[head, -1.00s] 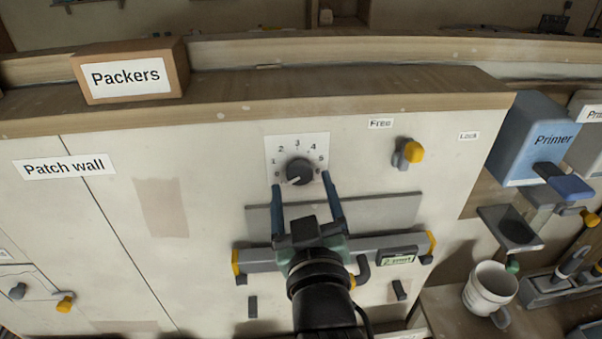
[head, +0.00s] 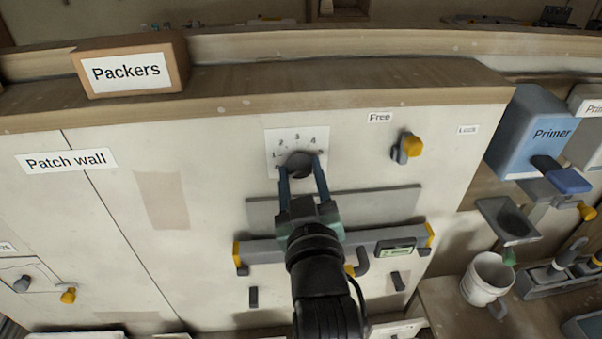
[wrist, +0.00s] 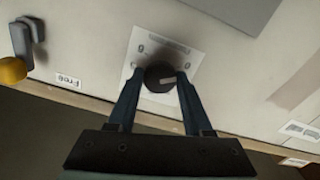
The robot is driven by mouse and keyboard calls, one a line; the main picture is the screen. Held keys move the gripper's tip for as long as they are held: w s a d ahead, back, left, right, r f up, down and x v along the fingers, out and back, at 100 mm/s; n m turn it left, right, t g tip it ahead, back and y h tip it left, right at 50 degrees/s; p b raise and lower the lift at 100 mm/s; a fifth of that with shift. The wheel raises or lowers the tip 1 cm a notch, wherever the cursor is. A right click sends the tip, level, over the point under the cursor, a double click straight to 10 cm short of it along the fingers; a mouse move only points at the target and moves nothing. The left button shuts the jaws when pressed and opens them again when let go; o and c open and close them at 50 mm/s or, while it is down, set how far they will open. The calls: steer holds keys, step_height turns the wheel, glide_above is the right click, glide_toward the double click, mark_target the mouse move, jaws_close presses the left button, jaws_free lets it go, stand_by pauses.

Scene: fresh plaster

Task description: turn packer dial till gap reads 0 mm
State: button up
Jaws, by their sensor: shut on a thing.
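The packer dial (head: 299,163) is a dark round knob on a white plate (head: 272,142) numbered around its top, mounted on the patch wall. My gripper (head: 303,172) is shut on the dial, one blue finger on each side. In the wrist view the dial (wrist: 158,77) sits between the fingertips (wrist: 156,80), with a pale pointer line on its face. The number it points to cannot be read. A small gap readout (head: 396,250) is on the grey bar (head: 370,238) below; its figures are too small to read.
A yellow-tipped lever (head: 407,148) is right of the dial, between Free (head: 380,117) and Lock (head: 467,129) labels. A grey strip (head: 390,205) lies below the dial. A Packers box (head: 130,68) sits on the ledge. A blue Primer box (head: 532,135) and white mug (head: 487,279) are at right.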

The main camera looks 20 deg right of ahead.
steer(key=shift+m, duration=0.4)
jaws_close()
steer(key=m, duration=0.2)
steer(key=shift+m, duration=0.4)
steer(key=m, duration=0.4)
steer(key=shift+a+m, duration=0.1)
steer(key=shift+m, duration=0.2)
steer(key=m, duration=0.3)
steer(key=shift+m, duration=2.2)
steer(key=o, duration=1.3)
jaws_free()
steer(key=shift+c, duration=0.2)
